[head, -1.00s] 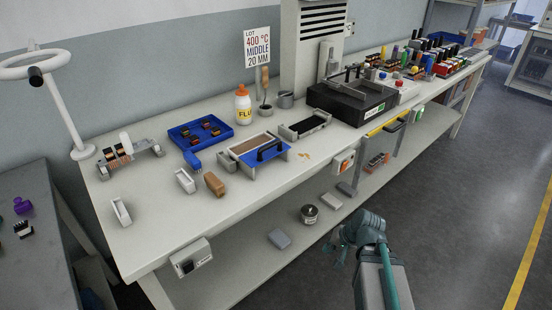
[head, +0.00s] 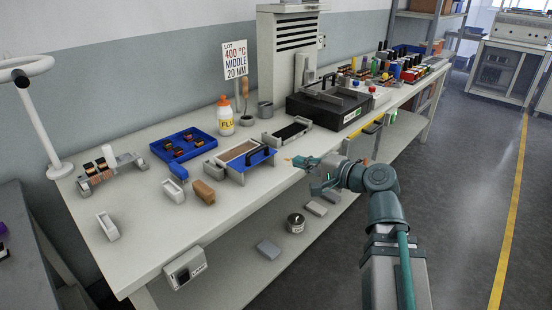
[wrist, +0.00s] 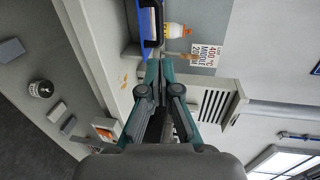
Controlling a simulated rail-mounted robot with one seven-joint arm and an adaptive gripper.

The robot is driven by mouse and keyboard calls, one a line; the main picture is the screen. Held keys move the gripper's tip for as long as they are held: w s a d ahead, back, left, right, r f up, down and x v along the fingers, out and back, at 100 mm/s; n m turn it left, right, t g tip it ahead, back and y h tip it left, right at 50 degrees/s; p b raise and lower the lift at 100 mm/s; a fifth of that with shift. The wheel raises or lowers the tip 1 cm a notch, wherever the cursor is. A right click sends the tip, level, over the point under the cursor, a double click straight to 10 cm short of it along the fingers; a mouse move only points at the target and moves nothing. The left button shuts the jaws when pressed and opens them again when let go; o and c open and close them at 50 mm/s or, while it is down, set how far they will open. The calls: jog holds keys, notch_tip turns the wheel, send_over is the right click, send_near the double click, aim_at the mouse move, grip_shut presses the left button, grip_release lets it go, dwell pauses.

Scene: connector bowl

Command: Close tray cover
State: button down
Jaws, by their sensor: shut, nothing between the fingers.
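A metal tray (head: 221,170) with a brown inside sits near the bench's front edge in the head view.
A dark-topped metal fixture (head: 288,133) stands behind the tray, and a black machine (head: 327,106) stands to the right. A flux bottle (head: 225,120), a blue parts tray (head: 184,146) and a brown block (head: 203,192) are also close.

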jog(key=p, duration=0.8)
send_near(259, 151)
jog(key=x, duration=0.7)
jog(key=shift+a, duration=0.1)
jog(key=shift+w, duration=0.15)
